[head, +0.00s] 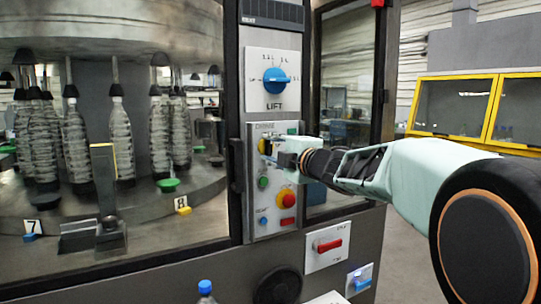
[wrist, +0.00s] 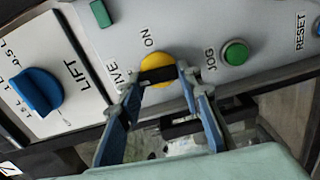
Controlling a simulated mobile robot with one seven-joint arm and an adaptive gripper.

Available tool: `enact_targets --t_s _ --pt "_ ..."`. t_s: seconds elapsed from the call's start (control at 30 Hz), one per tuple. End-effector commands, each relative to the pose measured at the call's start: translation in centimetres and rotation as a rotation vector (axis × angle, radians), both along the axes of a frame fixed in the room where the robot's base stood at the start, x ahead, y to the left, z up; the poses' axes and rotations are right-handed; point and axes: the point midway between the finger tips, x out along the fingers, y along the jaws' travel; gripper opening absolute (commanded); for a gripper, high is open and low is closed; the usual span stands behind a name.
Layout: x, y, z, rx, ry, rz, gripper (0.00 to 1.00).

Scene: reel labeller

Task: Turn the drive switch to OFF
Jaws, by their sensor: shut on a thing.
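The drive switch is a round yellow knob (wrist: 153,59) with a black bar across it, on the grey control panel. In the wrist view the ON label is beside it and the DRIVE label is partly covered by a finger; I cannot see an OFF label. My gripper (wrist: 160,79) has one finger at each end of the black bar and is shut on it. In the head view my gripper (head: 279,158) is at the panel, and only a yellow edge of the switch (head: 262,146) shows beside it.
The blue LIFT knob (head: 275,80) is above the switch. A green JOG button (wrist: 235,53) is close by. An open glazed door frame (head: 384,95) stands right of the panel, behind my arm.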

Motion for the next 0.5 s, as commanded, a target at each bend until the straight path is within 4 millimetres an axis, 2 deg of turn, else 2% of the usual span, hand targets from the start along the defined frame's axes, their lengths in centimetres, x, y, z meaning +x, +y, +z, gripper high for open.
enact_targets --t_s 0.5 --pt "-0.01 0.01 -0.15 -0.077 -0.050 0.000 0.08"
